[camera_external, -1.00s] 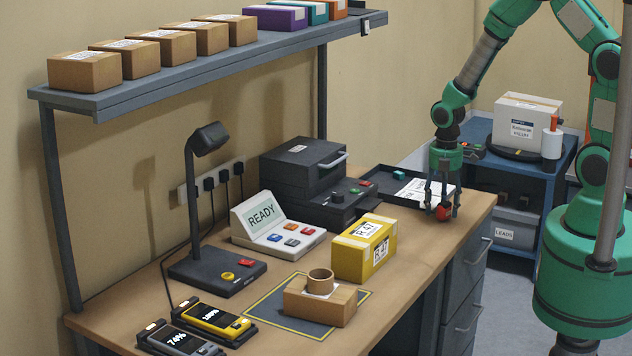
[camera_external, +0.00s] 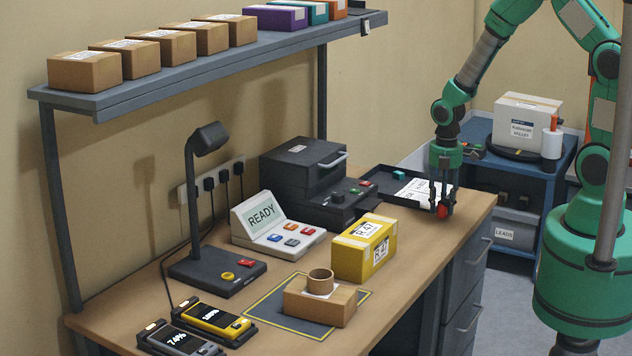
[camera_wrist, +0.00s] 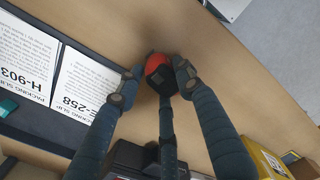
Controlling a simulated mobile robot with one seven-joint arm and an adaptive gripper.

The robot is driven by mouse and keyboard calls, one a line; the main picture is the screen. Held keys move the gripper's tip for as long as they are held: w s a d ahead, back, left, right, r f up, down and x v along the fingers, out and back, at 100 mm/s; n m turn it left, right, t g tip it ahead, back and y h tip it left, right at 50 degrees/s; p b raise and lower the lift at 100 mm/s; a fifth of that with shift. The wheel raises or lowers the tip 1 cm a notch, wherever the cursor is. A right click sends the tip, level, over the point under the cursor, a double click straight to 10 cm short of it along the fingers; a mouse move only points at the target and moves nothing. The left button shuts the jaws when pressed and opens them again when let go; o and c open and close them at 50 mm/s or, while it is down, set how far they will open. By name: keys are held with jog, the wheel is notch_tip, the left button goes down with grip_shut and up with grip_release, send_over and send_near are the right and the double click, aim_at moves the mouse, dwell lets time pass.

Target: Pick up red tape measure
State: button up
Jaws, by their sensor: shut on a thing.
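The red tape measure (camera_external: 442,211) is at the right end of the wooden bench, low between the fingers of my gripper (camera_external: 441,205). In the wrist view the red and black tape measure (camera_wrist: 158,68) sits among the dark fingers of my gripper (camera_wrist: 156,80), which are closed on it. The fingers cover part of its sides. It is at or very near the bench top; I cannot tell whether it touches the wood.
A black tray (camera_external: 379,184) with packing slips lies just left of my gripper. A yellow box (camera_external: 364,249) stands nearer the front. The bench's right edge is close by, with a blue cart (camera_external: 541,177) beyond. Bare wood (camera_external: 425,245) lies in front.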

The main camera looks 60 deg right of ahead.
aim_at(443, 200)
jog(key=shift+r, duration=0.55)
notch_tip(443, 200, up, 2)
jog(key=shift+s+r+p, duration=0.1)
jog(key=shift+p, duration=0.25)
jog(key=s, duration=0.5)
jog(key=s+a, duration=0.1)
jog(key=s, duration=0.4)
jog(key=s+a+r+p, duration=0.1)
jog(key=s, duration=0.4)
jog(key=shift+s+a, duration=0.15)
jog(key=shift+s, duration=0.2)
